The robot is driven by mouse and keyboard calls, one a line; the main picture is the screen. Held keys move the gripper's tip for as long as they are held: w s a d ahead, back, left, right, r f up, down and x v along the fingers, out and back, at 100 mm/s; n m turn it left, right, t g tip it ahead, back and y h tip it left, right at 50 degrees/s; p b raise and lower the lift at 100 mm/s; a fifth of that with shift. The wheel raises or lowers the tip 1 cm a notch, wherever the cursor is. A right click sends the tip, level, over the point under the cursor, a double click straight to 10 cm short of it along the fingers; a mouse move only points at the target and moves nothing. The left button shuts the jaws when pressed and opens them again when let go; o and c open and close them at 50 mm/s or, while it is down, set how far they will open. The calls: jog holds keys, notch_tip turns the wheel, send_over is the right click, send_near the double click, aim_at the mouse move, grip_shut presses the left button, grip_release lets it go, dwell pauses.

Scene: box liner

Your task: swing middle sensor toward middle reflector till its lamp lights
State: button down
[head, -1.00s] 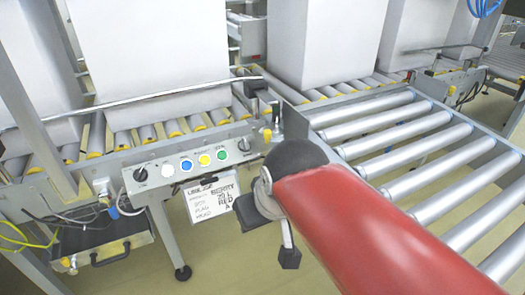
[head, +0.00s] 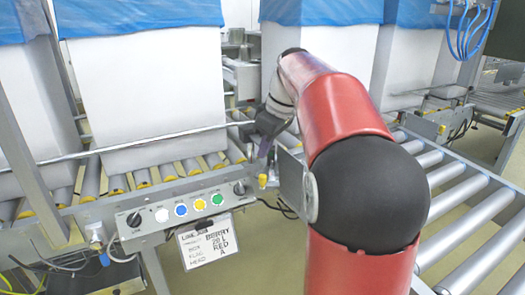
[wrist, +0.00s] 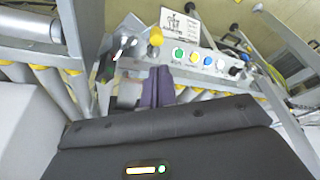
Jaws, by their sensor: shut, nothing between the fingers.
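My gripper (head: 264,149) is shut and empty beside the guide rail, above the near end of the roller conveyor. Its purple fingers (wrist: 156,88) are together in the wrist view. Just beyond them is a small yellow-topped part (wrist: 155,38), also in the head view (head: 263,180); I cannot tell whether it belongs to the middle sensor. A grey plate (head: 291,183) stands right of it. A dark block (wrist: 130,94) shows beside the fingers; whether they touch is unclear. I cannot make out the middle reflector or a lit sensor lamp.
A control box (head: 181,212) with knobs and coloured buttons sits in front, a sign (head: 208,245) hanging below. White boxes with blue liners (head: 145,15) stand on the rollers behind the guide rail (head: 165,137). A bare roller conveyor (head: 470,228) lies at right.

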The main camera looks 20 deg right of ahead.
aim_at(265, 175)
jog(key=x, duration=0.7)
jog(key=shift+f+b, duration=0.3)
jog(key=shift+b, duration=0.1)
jog(key=shift+s+d, duration=0.7)
jog(key=shift+d, duration=0.15)
jog(key=shift+r, duration=0.15)
